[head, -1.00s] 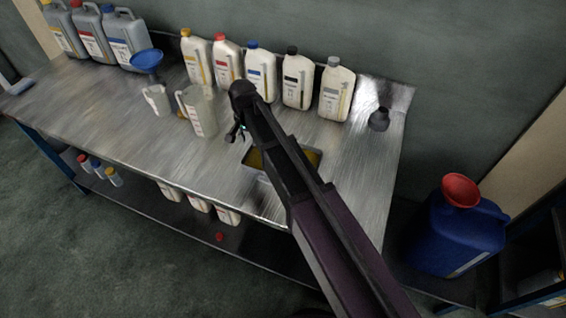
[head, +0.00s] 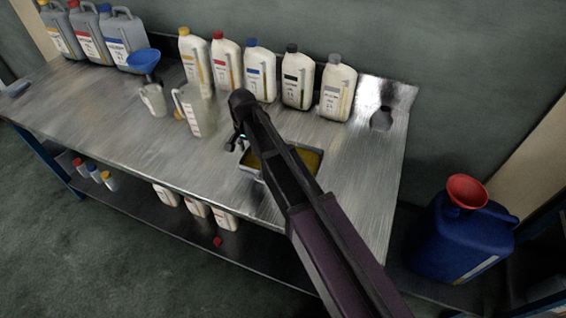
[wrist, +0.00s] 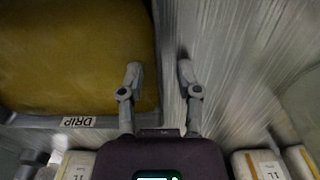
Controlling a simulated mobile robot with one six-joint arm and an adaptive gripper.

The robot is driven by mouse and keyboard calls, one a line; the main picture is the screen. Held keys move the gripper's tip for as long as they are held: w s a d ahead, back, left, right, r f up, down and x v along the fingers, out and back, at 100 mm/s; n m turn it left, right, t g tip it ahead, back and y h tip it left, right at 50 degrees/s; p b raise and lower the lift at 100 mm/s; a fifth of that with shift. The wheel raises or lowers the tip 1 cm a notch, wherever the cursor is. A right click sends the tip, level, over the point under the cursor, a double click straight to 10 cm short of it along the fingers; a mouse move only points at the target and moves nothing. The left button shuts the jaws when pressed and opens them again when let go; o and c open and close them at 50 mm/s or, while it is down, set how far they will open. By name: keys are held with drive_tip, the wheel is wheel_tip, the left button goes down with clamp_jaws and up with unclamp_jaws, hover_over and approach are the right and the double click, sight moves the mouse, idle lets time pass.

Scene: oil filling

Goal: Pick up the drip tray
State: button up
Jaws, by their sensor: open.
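The drip tray (head: 248,175) is a shallow, light grey rectangular pan with yellow-brown oil in it. It stands on the bench, partly hidden behind my arm in the head view. In the wrist view its near wall carries a DRIP label (wrist: 78,122), and its oil-filled inside takes up the left side. My gripper (wrist: 158,66) is open and empty. Its left finger shows over the inside of the tray and its right finger beyond the tray's right wall (wrist: 164,45), so that wall lies between them. I cannot tell whether either finger touches it.
The metal bench (head: 110,120) holds a clear measuring jug (head: 192,110), a small jug (head: 153,100) below a blue funnel (head: 144,61), and a row of white bottles (head: 262,72) at the back. A blue can (head: 455,240) stands beyond the bench.

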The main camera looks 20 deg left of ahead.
drive_tip(key=shift+c, duration=0.2)
clamp_jaws()
drive_tip(key=shift+r+p, duration=0.3)
idle(0.5)
drive_tip(key=shift+r+p, duration=1.55)
drive_tip(key=shift+r, duration=0.05)
drive_tip(key=shift+s+d+f, duration=0.1)
drive_tip(key=shift+s, duration=0.25)
drive_tip(key=r+p, duration=0.1)
hover_over(244, 194)
drive_tip(key=shift+r, duration=0.2)
idle(0.7)
